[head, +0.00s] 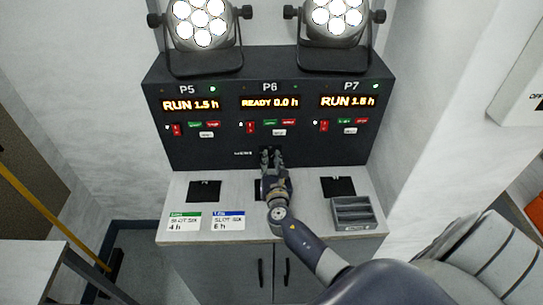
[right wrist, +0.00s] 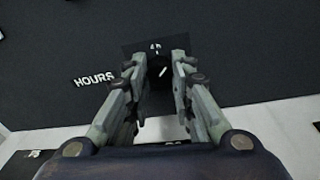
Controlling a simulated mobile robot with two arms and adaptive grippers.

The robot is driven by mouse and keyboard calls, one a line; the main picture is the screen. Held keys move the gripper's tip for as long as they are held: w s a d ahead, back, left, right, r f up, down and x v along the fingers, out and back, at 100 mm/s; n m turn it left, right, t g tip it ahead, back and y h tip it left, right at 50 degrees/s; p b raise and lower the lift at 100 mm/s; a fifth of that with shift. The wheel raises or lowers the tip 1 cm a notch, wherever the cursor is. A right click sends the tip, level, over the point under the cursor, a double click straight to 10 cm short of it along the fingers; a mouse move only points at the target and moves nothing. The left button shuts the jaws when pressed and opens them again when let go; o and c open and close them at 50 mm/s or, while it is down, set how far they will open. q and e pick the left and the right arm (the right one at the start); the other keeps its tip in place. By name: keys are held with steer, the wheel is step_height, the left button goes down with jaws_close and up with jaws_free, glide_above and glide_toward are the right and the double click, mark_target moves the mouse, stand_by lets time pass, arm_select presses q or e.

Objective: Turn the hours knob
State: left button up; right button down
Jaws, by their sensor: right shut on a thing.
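The black panel (head: 205,151) stands at the back of the counter, with its HOURS label (right wrist: 94,79) low in the middle. The dark round hours knob (right wrist: 158,72) with a white pointer mark sits right of that label in the right wrist view, on a small dark plate. My right gripper (head: 270,153) reaches the panel's lower middle, and its fingers (right wrist: 158,72) are shut on the knob from both sides. In the head view the fingers hide the knob. The P6 display (head: 270,103) above reads READY 0.0 h. My left gripper is not in view.
The P5 display (head: 191,105) and P7 display (head: 347,101) read RUN. Two lamps (head: 203,22) (head: 335,17) stand on top. Two cards (head: 184,221) (head: 228,220) and a grey tray (head: 353,213) lie on the counter (head: 310,222). A white wall rises at right.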

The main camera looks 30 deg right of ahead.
steer(key=n+p, duration=0.1)
steer(key=n, duration=0.1)
steer(key=n+p, duration=0.2)
steer(key=n, duration=0.1)
steer(key=shift+r+g+p, duration=0.2)
steer(key=shift+g+p, duration=0.1)
steer(key=shift+a+f+n+h+p, duration=0.1)
steer(key=shift+n+h+p, duration=0.2)
steer(key=shift+n+p, duration=0.75)
steer(key=shift+n, duration=0.35)
steer(key=c, duration=1.4)
jaws_free()
steer(key=shift+o, duration=0.2)
steer(key=v, duration=1.2)
steer(key=shift+w+a, duration=0.1)
